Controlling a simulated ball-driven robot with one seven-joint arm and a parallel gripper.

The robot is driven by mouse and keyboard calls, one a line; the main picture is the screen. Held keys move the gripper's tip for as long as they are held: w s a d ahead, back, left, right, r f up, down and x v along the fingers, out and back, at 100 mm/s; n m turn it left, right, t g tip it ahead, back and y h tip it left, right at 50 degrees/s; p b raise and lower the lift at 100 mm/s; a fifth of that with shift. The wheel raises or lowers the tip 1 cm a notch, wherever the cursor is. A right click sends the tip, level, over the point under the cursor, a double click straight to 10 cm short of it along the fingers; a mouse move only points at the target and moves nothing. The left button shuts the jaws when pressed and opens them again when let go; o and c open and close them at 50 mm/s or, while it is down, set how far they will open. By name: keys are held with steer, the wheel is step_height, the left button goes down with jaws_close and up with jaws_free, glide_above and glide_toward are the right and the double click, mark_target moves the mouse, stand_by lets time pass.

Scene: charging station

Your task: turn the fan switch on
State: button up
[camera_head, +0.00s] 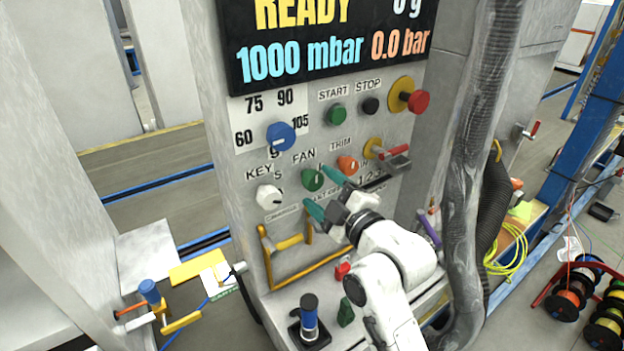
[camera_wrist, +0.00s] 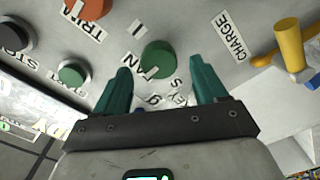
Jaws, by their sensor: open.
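The fan switch (camera_head: 313,180) is a round green knob on the grey panel, under the FAN label. In the wrist view the green knob (camera_wrist: 158,60) lies between my two teal fingers, with a pale mark on its face. I cannot tell its setting for certain. My gripper (camera_head: 319,189) is open in front of the panel, one finger above and right of the knob, the other below it. In the wrist view my gripper (camera_wrist: 160,66) straddles the knob. I cannot tell whether the fingers touch it.
Beside the switch are the white key knob (camera_head: 268,196) and orange trim knob (camera_head: 347,164). A blue dial (camera_head: 281,136), green start button (camera_head: 337,114), black stop button (camera_head: 371,105) and red emergency knob (camera_head: 418,101) sit above. A yellow handle (camera_head: 272,262) juts out below.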

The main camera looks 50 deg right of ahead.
mark_target(315, 183)
steer(key=shift+x, duration=1.85)
steer(key=shift+c, duration=0.3)
steer(key=shift+s, duration=0.1)
steer(key=c, duration=0.9)
steer(key=shift+c, duration=0.2)
